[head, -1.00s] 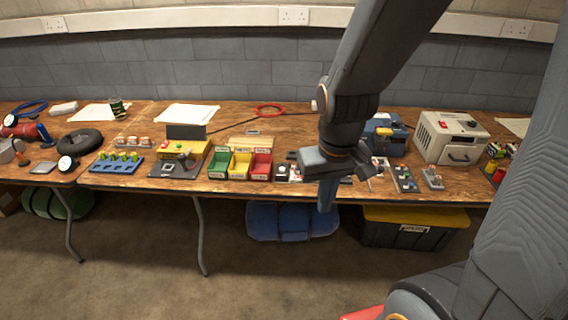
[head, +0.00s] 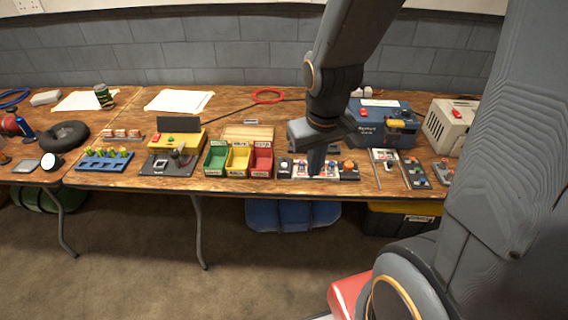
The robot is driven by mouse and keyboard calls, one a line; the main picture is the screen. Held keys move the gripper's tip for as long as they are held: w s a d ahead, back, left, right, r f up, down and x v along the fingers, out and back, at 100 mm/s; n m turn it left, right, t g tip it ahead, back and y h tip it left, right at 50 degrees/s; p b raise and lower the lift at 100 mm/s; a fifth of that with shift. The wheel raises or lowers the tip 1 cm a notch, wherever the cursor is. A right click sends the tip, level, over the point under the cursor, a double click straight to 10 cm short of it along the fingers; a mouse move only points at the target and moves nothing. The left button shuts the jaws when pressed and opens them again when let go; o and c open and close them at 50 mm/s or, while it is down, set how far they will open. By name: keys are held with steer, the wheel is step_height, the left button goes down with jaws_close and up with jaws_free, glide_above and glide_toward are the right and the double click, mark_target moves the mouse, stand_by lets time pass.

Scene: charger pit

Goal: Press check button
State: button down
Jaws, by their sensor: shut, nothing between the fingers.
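My gripper (head: 316,165) is shut and empty. It points down in front of or over a low control panel (head: 345,172) near the table's front edge, hiding part of it. The panel carries several small coloured parts, among them an orange-red one. I cannot tell whether the fingertips touch it. The labels are too small to read, so I cannot tell which is the check button.
Green, yellow and red bins (head: 238,160) stand just left of the panel. A blue case (head: 372,131) stands behind and right, with small devices (head: 417,174) in front. A cream box (head: 452,124) is farther right.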

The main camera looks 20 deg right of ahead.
steer(key=w+d+f+n+t+p, duration=0.25)
steer(key=w+n, duration=0.25)
steer(key=w, duration=0.6)
steer(key=n+t+y+p, duration=0.3)
steer(key=n+t+y, duration=0.1)
steer(key=n, duration=0.4)
glide_above(284, 165)
steer(key=shift+s+d+f, duration=0.2)
steer(key=shift+f, duration=0.6)
steer(key=shift+s+d+f, duration=0.15)
steer(key=shift+d+f, duration=0.05)
steer(key=shift+f, duration=0.6)
steer(key=shift+f+m+b, duration=0.15)
steer(key=shift+m+b, duration=0.15)
step_height(284, 165, down, 9)
steer(key=b, duration=0.6)
steer(key=shift+r+b, duration=0.2)
steer(key=shift+b, duration=0.15)
steer(key=shift+f, duration=0.4)
